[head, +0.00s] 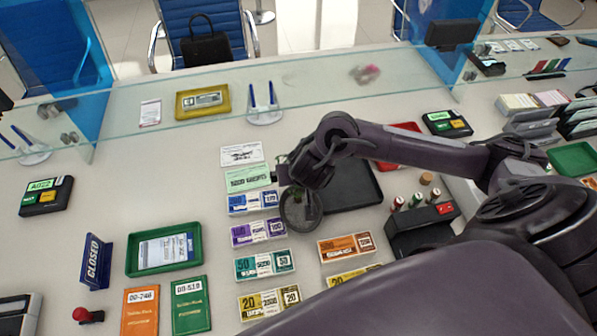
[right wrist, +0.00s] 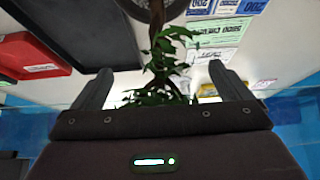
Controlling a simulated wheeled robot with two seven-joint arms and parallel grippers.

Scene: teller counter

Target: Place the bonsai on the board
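The bonsai has a dark round pot (head: 300,212) on the counter, left of a flat black board (head: 358,188), partly under my right arm. In the right wrist view its green leaves (right wrist: 165,62) and brown trunk lie between my fingers, with the pot at the top edge. The black board also shows there at the left (right wrist: 85,25). My right gripper (right wrist: 160,72) is open, its two fingers apart on either side of the foliage. In the head view the wrist hides most of the foliage. My left gripper is not in view.
Several banknote bundles (head: 258,231) lie left of and below the pot. A red tray (head: 400,131) lies behind the board. A stamp holder (head: 422,228) stands right of it. A glass screen (head: 330,100) crosses behind. A green tray (head: 165,249) is at the left.

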